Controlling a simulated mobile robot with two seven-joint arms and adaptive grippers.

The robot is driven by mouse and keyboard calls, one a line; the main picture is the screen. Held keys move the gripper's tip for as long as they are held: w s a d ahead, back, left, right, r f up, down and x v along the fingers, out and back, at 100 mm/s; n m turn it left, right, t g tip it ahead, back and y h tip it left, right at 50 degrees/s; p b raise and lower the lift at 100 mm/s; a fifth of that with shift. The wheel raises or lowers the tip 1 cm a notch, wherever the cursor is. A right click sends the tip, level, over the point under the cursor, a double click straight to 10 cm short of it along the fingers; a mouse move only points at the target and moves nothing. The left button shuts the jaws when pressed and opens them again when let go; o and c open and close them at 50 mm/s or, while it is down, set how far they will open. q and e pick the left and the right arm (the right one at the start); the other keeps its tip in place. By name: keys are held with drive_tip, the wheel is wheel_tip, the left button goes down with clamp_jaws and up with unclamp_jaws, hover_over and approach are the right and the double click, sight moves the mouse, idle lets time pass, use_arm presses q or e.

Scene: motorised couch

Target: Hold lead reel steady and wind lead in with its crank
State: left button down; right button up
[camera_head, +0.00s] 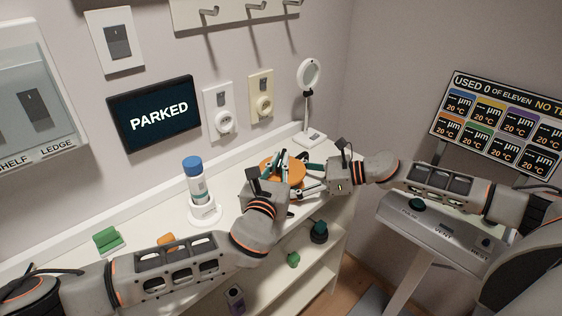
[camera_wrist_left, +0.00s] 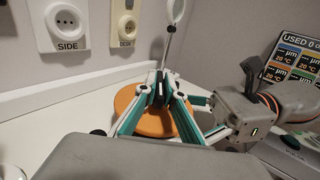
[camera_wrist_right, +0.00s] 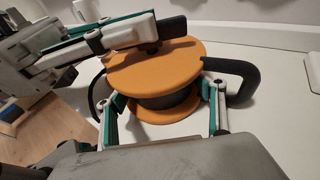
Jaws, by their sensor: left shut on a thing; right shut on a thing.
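The lead reel (camera_head: 268,170) is an orange spool on the white shelf top. In the right wrist view the reel (camera_wrist_right: 150,72) shows two orange flanges, a dark core and a black curved handle (camera_wrist_right: 246,82). My left gripper (camera_wrist_left: 160,88) reaches over the reel's top flange, its fingers close together on the crank; the crank itself is mostly hidden. My right gripper (camera_wrist_right: 165,115) comes from the other side, low, with one finger at each side of the reel, shut on its body. The exact contact is partly hidden. The lead's free end cannot be made out.
Wall sockets (camera_head: 218,112) are above the shelf. A blue-capped bottle (camera_head: 193,180) stands on a white base to the left. A green block (camera_head: 107,239) lies farther left. A grey control panel (camera_head: 440,222) is at right.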

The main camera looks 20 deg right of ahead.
use_arm(q)
drive_tip(key=shift+w+a+m+g+h, duration=0.1)
drive_tip(key=shift+w+m+g+h, duration=0.05)
drive_tip(key=shift+m+g+h, duration=0.75)
drive_tip(key=shift+w+a+m+g+h, duration=0.1)
drive_tip(key=shift+m+g+h, duration=0.7)
drive_tip(key=shift+g+h, duration=0.2)
drive_tip(key=c, duration=2.1)
unclamp_jaws()
drive_tip(key=shift+c, duration=0.2)
drive_tip(key=shift+s, duration=0.1)
drive_tip(key=v, duration=1.2)
drive_tip(key=shift+a, duration=0.15)
drive_tip(key=shift+w, duration=0.2)
